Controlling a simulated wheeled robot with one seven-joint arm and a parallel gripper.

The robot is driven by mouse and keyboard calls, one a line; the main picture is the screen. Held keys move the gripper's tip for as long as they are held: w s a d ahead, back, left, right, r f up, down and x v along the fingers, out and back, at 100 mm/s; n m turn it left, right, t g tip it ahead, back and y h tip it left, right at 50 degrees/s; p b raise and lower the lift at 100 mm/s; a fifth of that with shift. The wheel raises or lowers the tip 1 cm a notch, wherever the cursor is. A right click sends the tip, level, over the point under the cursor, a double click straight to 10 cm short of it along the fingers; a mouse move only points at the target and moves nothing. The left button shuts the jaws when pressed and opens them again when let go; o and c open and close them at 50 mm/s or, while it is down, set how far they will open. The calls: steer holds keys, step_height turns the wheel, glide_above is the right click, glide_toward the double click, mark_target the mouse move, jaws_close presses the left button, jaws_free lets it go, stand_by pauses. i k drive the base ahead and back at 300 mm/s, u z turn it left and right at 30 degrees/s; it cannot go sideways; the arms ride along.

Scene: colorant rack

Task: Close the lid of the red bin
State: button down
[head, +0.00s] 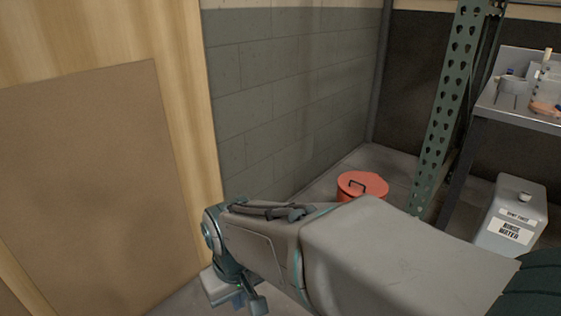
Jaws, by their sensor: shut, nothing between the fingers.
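The red bin (379,197) stands on the floor by the foot of the block wall, right of centre. Its round red lid (371,184) with a dark handle (357,184) faces up and looks roughly level on top. I cannot tell whether the lid is fully seated. My arm hides the lower part of the bin. My gripper (239,294) hangs at the far end of my arm, low in the picture, to the left of the bin and apart from it. It is shut and empty; its fingertips show only in part.
A wooden panel (95,190) fills the left side. A green perforated post (446,105) rises just right of the bin. A metal table (525,118) with labware stands at the right, with a labelled white container (512,217) on the floor below.

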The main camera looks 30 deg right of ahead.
mark_target(364, 180)
steer(key=z, duration=0.3)
steer(key=i, duration=1.25)
steer(key=z, duration=1.15)
steer(key=i, duration=0.8)
steer(key=z, duration=1.15)
steer(key=i, duration=0.3)
steer(key=z, duration=0.4)
